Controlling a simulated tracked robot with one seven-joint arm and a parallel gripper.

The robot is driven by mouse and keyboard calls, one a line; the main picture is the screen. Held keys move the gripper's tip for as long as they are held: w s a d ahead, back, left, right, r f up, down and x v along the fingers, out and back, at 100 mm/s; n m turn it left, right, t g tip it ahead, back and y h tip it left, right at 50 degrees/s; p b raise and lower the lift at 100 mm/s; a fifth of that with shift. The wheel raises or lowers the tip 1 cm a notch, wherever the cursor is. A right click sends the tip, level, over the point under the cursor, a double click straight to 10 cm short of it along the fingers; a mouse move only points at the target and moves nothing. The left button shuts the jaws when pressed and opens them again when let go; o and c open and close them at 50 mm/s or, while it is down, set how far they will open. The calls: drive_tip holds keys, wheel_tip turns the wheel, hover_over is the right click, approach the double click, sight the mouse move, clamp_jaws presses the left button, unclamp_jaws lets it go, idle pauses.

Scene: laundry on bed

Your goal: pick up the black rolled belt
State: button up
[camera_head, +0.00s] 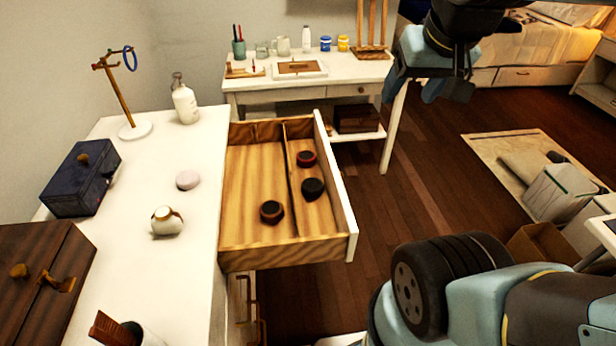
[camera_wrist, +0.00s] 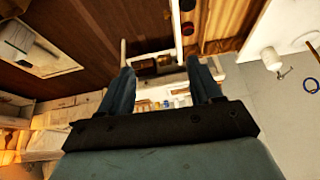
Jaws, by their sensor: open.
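Three small rolled belts lie in the open wooden drawer (camera_head: 240,238). The blackest roll (camera_head: 312,188) is in the narrow right compartment, close to the drawer's front panel. A dark roll with a red top (camera_head: 306,158) lies just behind it in the same compartment. A dark roll with a brown top (camera_head: 271,211) lies in the wide left compartment. My gripper (camera_head: 418,92) is open and empty, high up to the right of the drawer, well apart from the belts. In the wrist view its two fingers (camera_wrist: 161,72) are spread, with part of the drawer at the top.
A white dresser top (camera_head: 195,225) left of the drawer holds boxes, a white bottle (camera_head: 185,103), a watch on a cushion (camera_head: 166,220) and a ring stand (camera_head: 122,100). A white desk (camera_head: 345,70) stands behind. The floor (camera_head: 400,205) right of the drawer is open.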

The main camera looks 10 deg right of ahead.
drive_tip(key=o, duration=0.6)
drive_tip(key=w+a+f+m+g, duration=0.1)
drive_tip(key=w+f+m, duration=0.1)
drive_tip(key=w, duration=0.5)
drive_tip(key=shift+a+f+y, duration=0.4)
drive_tip(key=shift+f, duration=0.5)
drive_tip(key=shift+o, duration=0.2)
drive_tip(key=w+a+f+m+g, duration=0.1)
drive_tip(key=w+a+f+m, duration=0.2)
drive_tip(key=w+f, duration=0.3)
drive_tip(key=shift+w+a+g, duration=0.2)
drive_tip(key=shift+w+g, duration=0.05)
drive_tip(key=shift+g, duration=0.15)
drive_tip(key=m+g+h, duration=0.2)
drive_tip(key=m, duration=0.4)
hover_over(312, 184)
drive_tip(key=s+a, duration=0.1)
wheel_tip(312, 184, down, 19)
drive_tip(key=shift+w+d+f, duration=0.15)
drive_tip(key=shift+f, duration=2.1)
drive_tip(key=shift+w+d+f, duration=0.15)
drive_tip(key=shift+f, duration=2.1)
drive_tip(key=shift+w+d+f, duration=0.15)
drive_tip(key=shift+f, duration=2.1)
